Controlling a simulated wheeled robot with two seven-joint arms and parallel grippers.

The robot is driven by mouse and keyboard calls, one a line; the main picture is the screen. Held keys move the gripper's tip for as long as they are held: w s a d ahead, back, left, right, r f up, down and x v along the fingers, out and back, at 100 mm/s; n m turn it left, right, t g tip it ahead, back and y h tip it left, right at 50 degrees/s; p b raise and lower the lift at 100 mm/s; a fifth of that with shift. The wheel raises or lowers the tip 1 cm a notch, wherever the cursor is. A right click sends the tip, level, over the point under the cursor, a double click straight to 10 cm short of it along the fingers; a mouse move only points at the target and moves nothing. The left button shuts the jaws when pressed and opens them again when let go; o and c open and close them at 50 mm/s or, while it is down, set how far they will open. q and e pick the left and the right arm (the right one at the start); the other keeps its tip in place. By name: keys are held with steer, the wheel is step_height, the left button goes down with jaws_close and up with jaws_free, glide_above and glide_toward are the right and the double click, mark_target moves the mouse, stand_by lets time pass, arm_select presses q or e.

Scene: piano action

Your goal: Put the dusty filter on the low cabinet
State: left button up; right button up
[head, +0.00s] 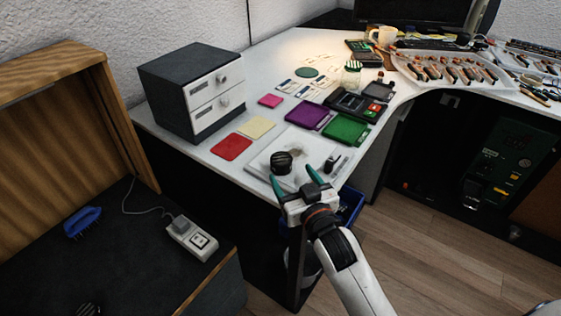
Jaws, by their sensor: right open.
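A dark, round, ribbed piece, which looks like the dusty filter (281,162), sits on a white mat (264,158) at the desk's front edge. A greyish smudge marks the mat beside it. My right gripper (294,176) is open and empty, its green-tipped fingers spread just in front of the piece. The left fingertip is close to it; I cannot tell whether they touch. The low cabinet (140,240) with a dark top and wooden back stands at the left, lower than the desk. My left gripper is out of view.
On the cabinet top lie a blue brush (83,222), a white corded device (192,238) and a dark ribbed piece (88,309) cut off by the frame. A drawer unit (192,92) stands on the desk. The cabinet top's middle is clear.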

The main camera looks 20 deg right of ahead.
mark_target(285, 164)
steer(key=w, duration=0.2)
steer(key=shift+w+a+f, duration=0.1)
steer(key=shift+w, duration=0.2)
steer(key=w, duration=0.4)
steer(key=shift+w+a+b, duration=0.15)
steer(key=shift+a+b, duration=0.1)
steer(key=shift+b, duration=0.1)
steer(key=shift+w, duration=0.3)
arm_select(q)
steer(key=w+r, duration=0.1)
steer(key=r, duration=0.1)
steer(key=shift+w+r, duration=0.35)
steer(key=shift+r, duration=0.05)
arm_select(e)
steer(key=shift+c, duration=0.4)
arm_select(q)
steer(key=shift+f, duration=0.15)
arm_select(e)
steer(key=c, duration=1.1)
